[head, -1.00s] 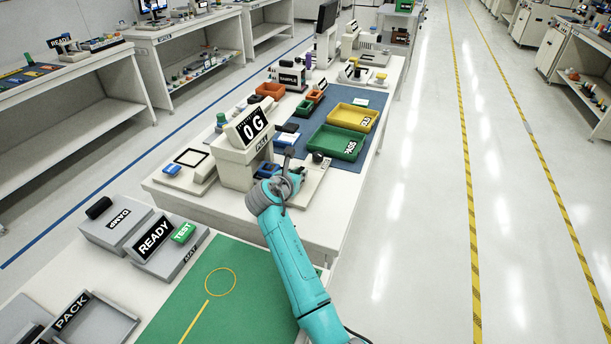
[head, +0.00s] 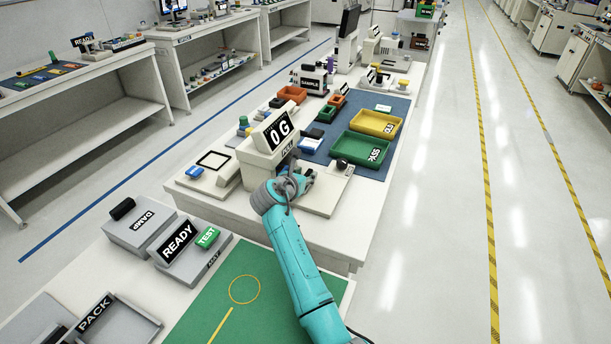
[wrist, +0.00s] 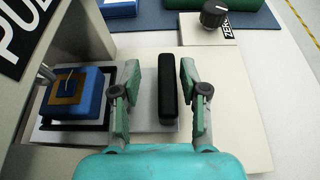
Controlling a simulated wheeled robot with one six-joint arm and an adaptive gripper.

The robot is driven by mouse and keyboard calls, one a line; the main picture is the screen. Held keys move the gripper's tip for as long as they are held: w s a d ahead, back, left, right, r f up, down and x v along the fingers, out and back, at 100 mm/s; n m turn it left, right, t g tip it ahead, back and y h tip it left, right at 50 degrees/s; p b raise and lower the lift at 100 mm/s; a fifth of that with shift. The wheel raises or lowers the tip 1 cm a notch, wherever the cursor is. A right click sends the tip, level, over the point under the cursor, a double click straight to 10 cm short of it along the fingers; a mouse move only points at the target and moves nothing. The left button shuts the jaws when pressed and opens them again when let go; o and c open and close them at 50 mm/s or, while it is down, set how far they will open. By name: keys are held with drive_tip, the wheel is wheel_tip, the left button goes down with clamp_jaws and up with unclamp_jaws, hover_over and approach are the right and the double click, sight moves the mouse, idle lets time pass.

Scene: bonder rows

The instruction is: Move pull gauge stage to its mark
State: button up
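A black upright handle (wrist: 167,92) stands at the plate's right. My gripper (wrist: 160,75) is open, with one green-padded finger on each side of the handle and gaps showing. A black outline (wrist: 112,88) shows around the blue block; I cannot tell if it is the mark.
A black zero knob (wrist: 215,14) stands beyond the handle. The gauge body rises close on the left. A blue mat (head: 375,174) holds green (head: 345,160) and yellow (head: 362,128) trays behind the gauge. A green mat (head: 285,290) lies on the nearer bench.

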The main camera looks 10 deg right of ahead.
wheel_tip(320, 180, up, 10)
drive_tip(key=shift+f, duration=0.1)
idle(0.5)
